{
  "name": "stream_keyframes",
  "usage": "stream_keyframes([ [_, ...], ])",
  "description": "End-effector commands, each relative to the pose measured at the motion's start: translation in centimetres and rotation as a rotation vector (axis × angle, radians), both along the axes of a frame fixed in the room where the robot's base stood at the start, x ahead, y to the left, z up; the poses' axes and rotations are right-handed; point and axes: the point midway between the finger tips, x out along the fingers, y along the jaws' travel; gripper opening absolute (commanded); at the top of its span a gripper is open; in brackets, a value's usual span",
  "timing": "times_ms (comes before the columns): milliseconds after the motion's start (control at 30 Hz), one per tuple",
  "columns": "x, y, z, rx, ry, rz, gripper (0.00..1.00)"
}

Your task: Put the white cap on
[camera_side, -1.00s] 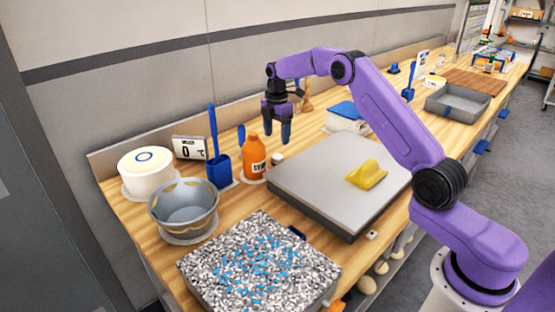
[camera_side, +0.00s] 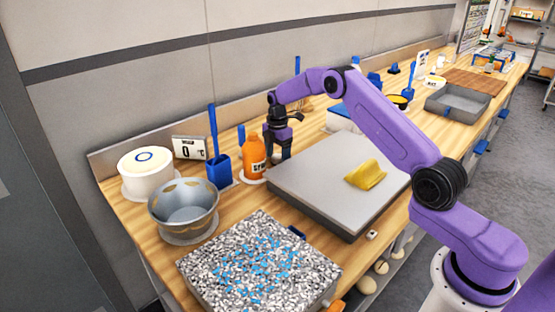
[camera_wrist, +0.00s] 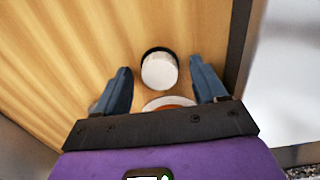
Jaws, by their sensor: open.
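The white cap (camera_wrist: 158,72) is a small white round piece with a dark edge on its far side, on the wooden counter in the wrist view. In the side view my gripper hides it. The orange bottle (camera_side: 254,160) stands upright just left of my gripper in the side view; its narrow top looks orange. In the wrist view a curved white and orange edge shows between my fingers below the cap. My gripper (camera_side: 276,157) is open and low, pointing down. In the wrist view its blue fingers stand either side of the cap, with gaps.
A steel slab (camera_side: 320,178) with a yellow cloth (camera_side: 366,174) lies close right of my gripper. A blue holder (camera_side: 219,170) and a metal bowl (camera_side: 184,208) stand left of the bottle. A speckled tray (camera_side: 258,262) is in front.

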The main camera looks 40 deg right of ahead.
Motion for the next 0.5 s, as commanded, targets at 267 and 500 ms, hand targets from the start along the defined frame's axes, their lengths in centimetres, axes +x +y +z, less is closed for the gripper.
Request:
stream_keyframes([
  [267,0.0,0.0,0.05,0.0,0.0,0.0,0.12],
  [500,0.01,0.0,0.1,0.0,0.0,0.0,0.12],
])
